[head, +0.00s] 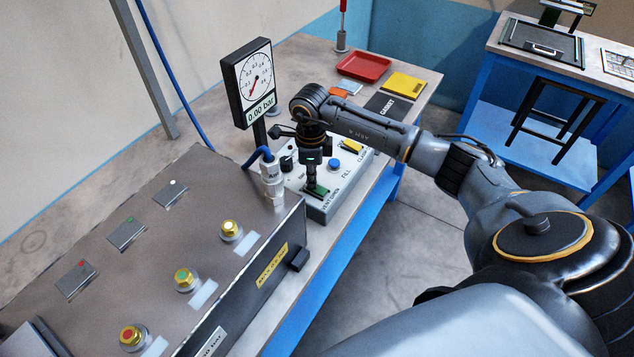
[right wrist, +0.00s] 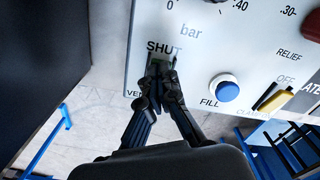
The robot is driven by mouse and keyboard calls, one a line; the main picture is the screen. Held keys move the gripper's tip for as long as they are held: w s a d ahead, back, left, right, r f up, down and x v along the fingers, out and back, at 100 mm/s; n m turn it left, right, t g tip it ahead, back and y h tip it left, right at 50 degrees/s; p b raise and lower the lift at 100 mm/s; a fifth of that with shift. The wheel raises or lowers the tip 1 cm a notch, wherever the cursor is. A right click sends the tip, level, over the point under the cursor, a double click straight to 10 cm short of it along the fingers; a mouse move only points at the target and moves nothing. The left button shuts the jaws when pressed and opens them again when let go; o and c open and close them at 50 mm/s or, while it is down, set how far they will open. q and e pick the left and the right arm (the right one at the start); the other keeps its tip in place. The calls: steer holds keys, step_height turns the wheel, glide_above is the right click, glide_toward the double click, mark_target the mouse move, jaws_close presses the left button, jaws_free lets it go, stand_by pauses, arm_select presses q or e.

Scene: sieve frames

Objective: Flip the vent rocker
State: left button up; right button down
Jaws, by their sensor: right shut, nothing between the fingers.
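The vent rocker (head: 317,192) is a small green switch near the front left corner of the grey control box (head: 322,212). My right gripper (head: 311,187) points down at it with its fingers shut and empty. In the right wrist view, the shut fingertips (right wrist: 161,77) are over the rocker, below the word SHUT, and hide most of it. I cannot tell whether they touch it or which way it is tipped. My left gripper is not in view.
A blue FILL button (head: 333,165) and a yellow clamp switch (head: 352,146) sit beside the rocker. A gauge (head: 249,82) reading 0.00 bar stands behind the box. A large brown panel (head: 150,240) with several buttons lies left. A red tray (head: 364,66) is farther back.

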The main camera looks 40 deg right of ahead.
steer(key=shift+r+p, duration=2)
steer(key=shift+r, duration=1.45)
